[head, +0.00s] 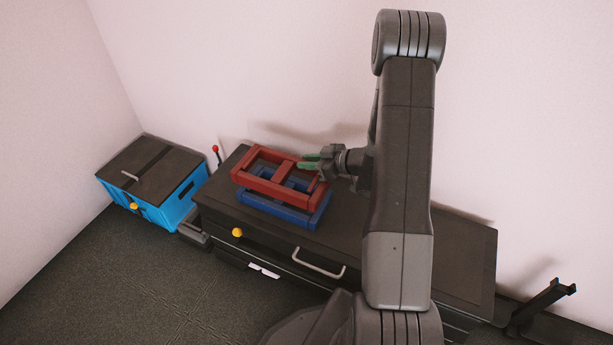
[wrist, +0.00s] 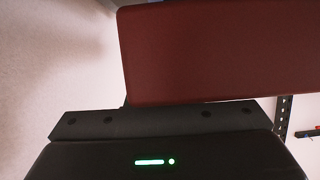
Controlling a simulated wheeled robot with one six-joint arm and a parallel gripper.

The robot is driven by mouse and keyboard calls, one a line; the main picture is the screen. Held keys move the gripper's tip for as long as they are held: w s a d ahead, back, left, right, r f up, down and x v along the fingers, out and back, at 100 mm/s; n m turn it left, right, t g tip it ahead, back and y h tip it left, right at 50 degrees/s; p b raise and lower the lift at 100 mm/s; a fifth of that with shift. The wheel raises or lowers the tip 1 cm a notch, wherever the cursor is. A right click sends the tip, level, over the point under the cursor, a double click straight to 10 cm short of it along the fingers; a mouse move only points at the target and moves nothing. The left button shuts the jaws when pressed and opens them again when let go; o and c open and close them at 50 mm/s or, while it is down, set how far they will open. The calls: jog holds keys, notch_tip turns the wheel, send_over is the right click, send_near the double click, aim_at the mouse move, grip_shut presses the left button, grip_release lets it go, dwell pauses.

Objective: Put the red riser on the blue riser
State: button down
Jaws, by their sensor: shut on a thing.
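The red riser (head: 272,191), an open frame with a crossbar, is directly over the blue riser (head: 275,210), slightly askew to it. Blue shows below its front edge and through its openings. I cannot tell whether the two touch or a small gap remains. The blue riser lies on the dark top of a cabinet. In the wrist view, a red face of the riser (wrist: 220,50) fills the upper right above the dark gripper body; the fingertips are hidden there.
The cabinet top (head: 455,250) is clear on the right, partly behind my arm. A pinkish wall stands close behind. A blue crate (head: 155,215) with a dark lid is at the left. A red-tipped stick (head: 215,150) rises by the cabinet's back left corner.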

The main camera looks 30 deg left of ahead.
aim_at(309, 173)
jog(key=shift+f+b, duration=0.6)
jog(key=shift+f, duration=1.4)
jog(key=shift+f, duration=0.1)
jog(key=shift+f+b, duration=0.35)
jog(key=shift+f, duration=0.05)
jog(key=c, duration=1.3)
grip_release()
jog(key=shift+r, duration=0.1)
jog(key=shift+d+r+p, duration=0.15)
jog(key=shift+r+p, duration=0.35)
jog(key=shift+r, duration=0.05)
jog(key=p+v, duration=0.3)
jog(key=v, duration=0.8)
jog(key=shift+d, duration=0.3)
